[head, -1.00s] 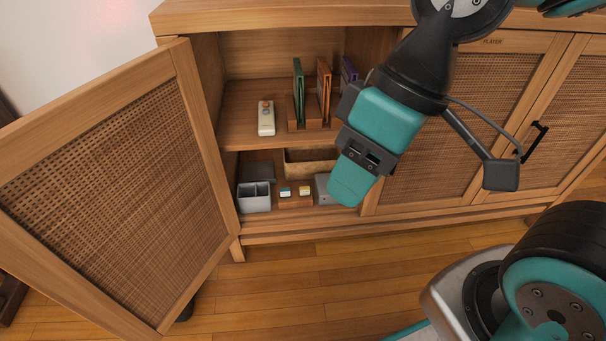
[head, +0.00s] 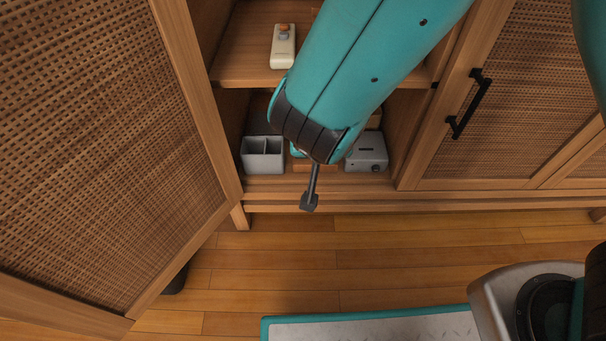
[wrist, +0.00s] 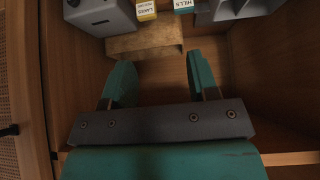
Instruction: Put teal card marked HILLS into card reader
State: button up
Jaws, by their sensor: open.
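The teal card marked HILLS (wrist: 184,5) shows at the top edge of the wrist view, partly cut off. A yellow card marked LAKES (wrist: 147,10) is beside it. The card reader (wrist: 101,18) is a grey box with a dark slot, at the upper left of the wrist view; in the head view it stands on the lower shelf (head: 367,153). My gripper (wrist: 159,75) is open and empty inside the cabinet, apart from the cards. In the head view my arm hides the gripper and most of the card area.
A grey divided box (head: 262,155) stands left of the cards. A tan box (wrist: 145,42) lies between the cards and my gripper in the wrist view. A remote (head: 283,47) lies on the upper shelf. The open cabinet door (head: 110,150) stands at left; the closed door's handle (head: 468,104) is at right.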

jog(key=t+b, duration=0.1)
jog(key=t, duration=0.1)
send_near(303, 162)
jog(key=shift+w+d+f+b, duration=0.1)
jog(key=shift+w+f+b, duration=0.55)
jog(key=shift+w, duration=0.6)
jog(key=shift+w+d+f+b, duration=0.1)
jog(key=shift+w+f+b, duration=0.55)
jog(key=shift+w, duration=0.55)
jog(key=shift+w+d+f+b, duration=0.1)
jog(key=shift+w+f+b, duration=0.4)
jog(key=shift+w+b, duration=0.55)
jog(key=shift+w, duration=0.2)
jog(key=c, duration=0.8)
jog(key=shift+r+p, duration=1.65)
jog(key=shift+r, duration=0.05)
